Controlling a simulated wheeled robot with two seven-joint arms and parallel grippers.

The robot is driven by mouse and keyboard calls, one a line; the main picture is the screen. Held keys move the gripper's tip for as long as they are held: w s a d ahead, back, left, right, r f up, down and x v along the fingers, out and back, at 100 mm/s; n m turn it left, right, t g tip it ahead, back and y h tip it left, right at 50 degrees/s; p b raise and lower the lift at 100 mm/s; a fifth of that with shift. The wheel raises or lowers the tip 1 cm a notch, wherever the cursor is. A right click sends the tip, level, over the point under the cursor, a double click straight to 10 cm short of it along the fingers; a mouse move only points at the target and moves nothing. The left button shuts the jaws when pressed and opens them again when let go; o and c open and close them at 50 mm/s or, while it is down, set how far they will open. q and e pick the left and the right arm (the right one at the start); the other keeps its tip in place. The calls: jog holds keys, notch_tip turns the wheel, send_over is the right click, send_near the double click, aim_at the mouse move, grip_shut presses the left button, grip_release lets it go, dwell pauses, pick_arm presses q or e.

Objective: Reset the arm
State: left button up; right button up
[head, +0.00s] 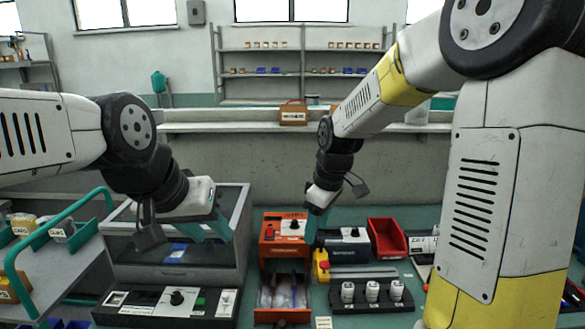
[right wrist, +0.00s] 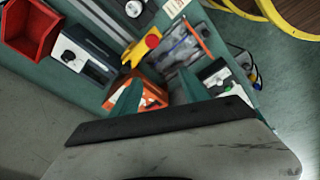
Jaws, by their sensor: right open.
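My left gripper (head: 208,230) hangs over the clear-walled box (head: 240,215) on the left of the bench. Its teal fingers are spread and nothing shows between them. My right gripper (head: 313,222) points down beside the orange unit (head: 270,232), which has a white knob panel. In the right wrist view the teal fingers of my right gripper (right wrist: 157,97) are apart and empty, with the orange unit (right wrist: 151,92) beyond them. I cannot tell whether the fingers touch it.
A yellow block with a red button (head: 321,266), a grey knob box (head: 345,257) and a red bin (head: 387,240) stand right of the orange unit. A rack of white jars (head: 371,305) and a black control panel (head: 150,309) lie in front. A teal-railed cart (head: 60,270) is at left.

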jog(key=s+d+r+m+t, duration=0.2)
jog(key=s+d+r+m, duration=0.2)
jog(key=s, duration=0.4)
jog(key=s+d+r+m+t, duration=0.2)
jog(key=s+d+r+m, duration=0.2)
jog(key=s, duration=0.5)
notch_tip(320, 180, up, 3)
jog(key=m, duration=0.3)
jog(key=shift+s+d+f+y, duration=0.15)
jog(key=shift+s+f+y, duration=0.05)
jog(key=shift+y, duration=0.1)
